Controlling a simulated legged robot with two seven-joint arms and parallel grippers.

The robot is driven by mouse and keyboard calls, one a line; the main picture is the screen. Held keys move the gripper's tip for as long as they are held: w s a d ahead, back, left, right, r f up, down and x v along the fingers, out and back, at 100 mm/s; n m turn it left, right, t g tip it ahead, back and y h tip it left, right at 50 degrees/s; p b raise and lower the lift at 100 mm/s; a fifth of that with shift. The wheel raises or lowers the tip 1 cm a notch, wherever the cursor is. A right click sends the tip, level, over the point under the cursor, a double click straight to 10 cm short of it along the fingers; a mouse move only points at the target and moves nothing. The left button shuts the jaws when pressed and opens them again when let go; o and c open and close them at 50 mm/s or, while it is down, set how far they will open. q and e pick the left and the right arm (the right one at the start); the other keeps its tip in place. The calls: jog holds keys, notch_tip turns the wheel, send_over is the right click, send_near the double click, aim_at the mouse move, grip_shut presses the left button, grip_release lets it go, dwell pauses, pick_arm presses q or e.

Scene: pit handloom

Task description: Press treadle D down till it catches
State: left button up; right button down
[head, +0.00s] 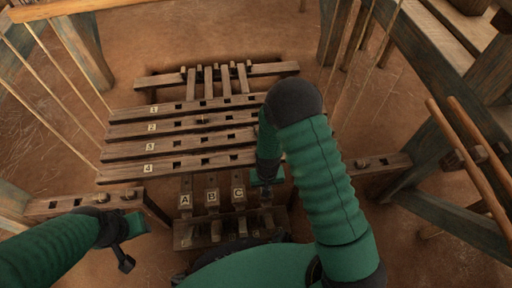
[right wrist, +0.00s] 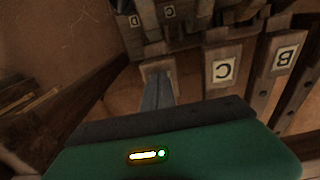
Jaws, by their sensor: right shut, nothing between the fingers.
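Lettered treadles A (head: 185,201), B (head: 212,198) and C (head: 239,194) lie side by side at the lower middle of the head view. C (right wrist: 222,72) and B (right wrist: 286,58) also show large in the right wrist view. The place right of C, where treadle D would lie, is mostly covered by my right arm and gripper (head: 267,198). In the right wrist view the shut, empty fingers (right wrist: 158,88) point down left of C, over a wooden end; I cannot tell whether they touch it. A small plate D (right wrist: 135,20) shows farther off. My left gripper (head: 123,260) hangs at lower left, its jaws unclear.
Numbered wooden bars (head: 180,127) lie across the loom above the treadles. A crossbeam (head: 85,201) and posts flank the pit. Two slanted rods (head: 470,150) stand at the right. Bare earthen floor (head: 410,230) shows at lower right.

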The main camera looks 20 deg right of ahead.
notch_tip(320, 180, down, 11)
jog(key=b, duration=0.6)
jog(key=shift+w, duration=0.15)
dwell(0.7)
jog(key=shift+r, duration=0.2)
notch_tip(320, 180, up, 5)
jog(key=p, duration=0.5)
jog(key=shift+f, duration=0.15)
